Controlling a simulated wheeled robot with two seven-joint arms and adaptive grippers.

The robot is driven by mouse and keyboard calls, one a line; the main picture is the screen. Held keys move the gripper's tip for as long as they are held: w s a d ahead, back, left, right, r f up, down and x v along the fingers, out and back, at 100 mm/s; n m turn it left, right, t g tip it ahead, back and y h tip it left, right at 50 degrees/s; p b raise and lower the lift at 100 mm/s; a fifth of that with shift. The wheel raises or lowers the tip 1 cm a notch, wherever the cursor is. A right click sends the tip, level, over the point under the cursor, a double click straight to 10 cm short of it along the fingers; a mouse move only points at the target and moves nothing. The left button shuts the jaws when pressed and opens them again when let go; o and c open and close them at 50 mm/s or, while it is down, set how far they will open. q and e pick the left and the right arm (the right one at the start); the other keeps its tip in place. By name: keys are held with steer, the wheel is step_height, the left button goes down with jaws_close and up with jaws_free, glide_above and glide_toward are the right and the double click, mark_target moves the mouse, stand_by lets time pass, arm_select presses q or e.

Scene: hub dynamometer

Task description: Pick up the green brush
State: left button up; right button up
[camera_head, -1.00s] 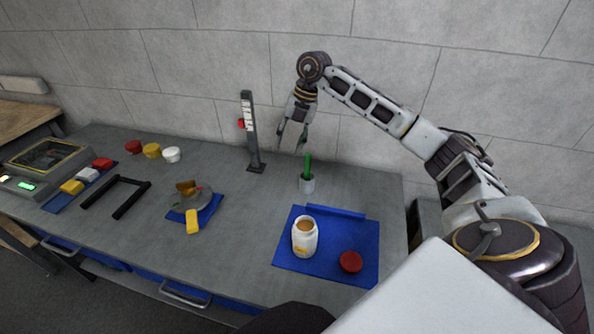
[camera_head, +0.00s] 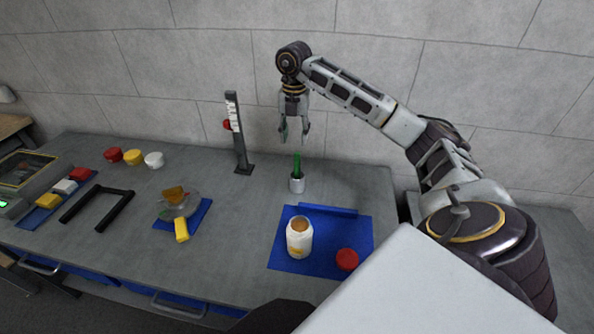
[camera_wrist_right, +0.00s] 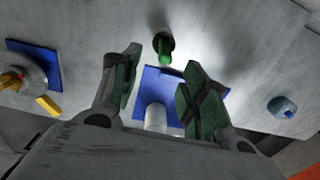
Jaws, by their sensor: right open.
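The green brush (camera_head: 297,164) stands upright in a small grey cup (camera_head: 297,184) near the back of the workbench. My right gripper (camera_head: 294,138) is open and points down just above the brush, with nothing between its fingers. In the right wrist view, the brush (camera_wrist_right: 163,48) and its dark round cup show beyond the open fingertips (camera_wrist_right: 158,88), near the top of the picture. The brush is apart from both fingers. My left gripper is not in view.
A blue mat (camera_head: 340,257) in front of the cup holds a white jar (camera_head: 300,238) and a red lid (camera_head: 347,259). A dark upright gauge post (camera_head: 238,135) stands left of the cup. A glass dish (camera_head: 178,205) and a black frame (camera_head: 98,205) lie farther left.

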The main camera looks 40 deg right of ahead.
mark_target(295, 154)
steer(key=shift+f, duration=0.5)
step_height(295, 154, down, 7)
steer(key=shift+s+r, duration=0.1)
steer(key=shift+r, duration=0.05)
steer(key=shift+f, duration=0.35)
steer(key=shift+s+d+f, duration=0.15)
steer(key=shift+f, duration=0.35)
steer(key=shift+s+d+f, duration=0.1)
steer(key=shift+s+f, duration=0.05)
steer(key=shift+f, duration=0.35)
steer(key=shift+f+p, duration=0.35)
steer(key=shift+f, duration=0.9)
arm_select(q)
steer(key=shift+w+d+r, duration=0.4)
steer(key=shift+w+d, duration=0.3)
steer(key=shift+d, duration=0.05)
